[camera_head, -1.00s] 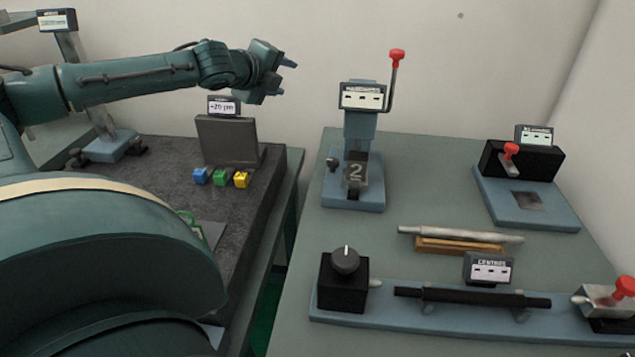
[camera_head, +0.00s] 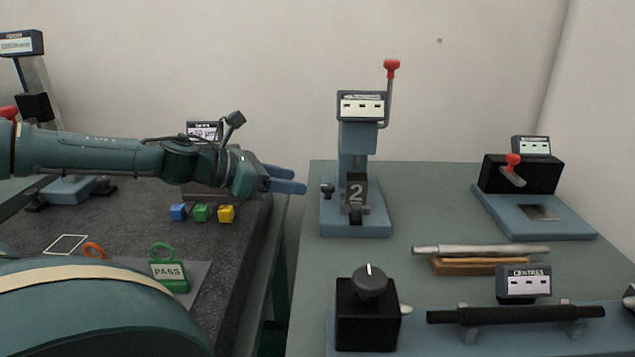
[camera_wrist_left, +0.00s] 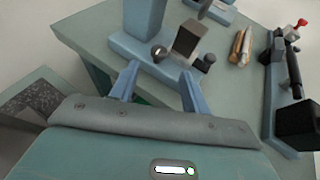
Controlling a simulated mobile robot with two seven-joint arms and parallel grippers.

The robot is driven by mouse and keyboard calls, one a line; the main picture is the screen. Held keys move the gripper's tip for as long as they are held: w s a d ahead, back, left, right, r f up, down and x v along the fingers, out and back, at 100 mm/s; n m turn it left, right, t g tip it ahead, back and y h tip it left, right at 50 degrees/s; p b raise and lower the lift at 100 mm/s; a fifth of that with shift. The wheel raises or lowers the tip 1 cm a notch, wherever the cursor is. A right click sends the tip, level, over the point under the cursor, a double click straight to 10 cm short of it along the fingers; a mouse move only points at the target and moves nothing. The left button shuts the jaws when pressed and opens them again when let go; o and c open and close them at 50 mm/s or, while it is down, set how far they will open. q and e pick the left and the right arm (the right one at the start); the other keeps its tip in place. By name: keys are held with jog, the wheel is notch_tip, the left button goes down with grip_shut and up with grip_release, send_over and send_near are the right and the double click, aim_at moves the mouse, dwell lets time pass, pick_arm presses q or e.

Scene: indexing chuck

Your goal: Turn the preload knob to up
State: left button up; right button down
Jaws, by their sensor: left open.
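A round dark knob (camera_head: 370,284) sits on a black box (camera_head: 366,318) at the left end of the centres fixture. Its white pointer line is at the top of its face and points about up in the head view. No label naming it is readable. My left gripper (camera_head: 297,180) is open and empty. It is in the air by the gap between the two tables, up and to the left of the knob. In the left wrist view, its two blue fingers (camera_wrist_left: 158,78) are apart, with the blue press base beyond them. My right gripper is not in view.
A press (camera_head: 358,140) with a red-topped lever stands right of my left gripper. A black bar (camera_head: 515,314) lies along the centres fixture, and a metal rod (camera_head: 480,250) rests behind it.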

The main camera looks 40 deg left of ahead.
aim_at(325, 187)
pick_arm(q)
jog(key=p+x, duration=0.2)
jog(key=x, duration=0.1)
jog(key=p+x, duration=0.1)
jog(key=x, duration=0.1)
jog(key=shift+w+d+r, duration=0.1)
jog(key=shift+w+r, duration=0.05)
jog(key=shift+r, duration=0.1)
jog(key=shift+w+d+f+p, duration=0.2)
jog(key=shift+w+f+p, duration=0.15)
jog(key=shift+w+p, duration=0.25)
jog(key=shift+w+f, duration=0.1)
jog(key=shift+f, duration=0.15)
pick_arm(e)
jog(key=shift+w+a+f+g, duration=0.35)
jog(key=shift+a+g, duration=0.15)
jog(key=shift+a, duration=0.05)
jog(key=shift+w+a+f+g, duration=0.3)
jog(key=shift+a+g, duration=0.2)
pick_arm(q)
jog(key=shift+c, duration=0.6)
jog(key=c, duration=0.8)
jog(key=shift+d, duration=0.1)
jog(key=shift+c, duration=0.2)
jog(key=shift+p, duration=0.35)
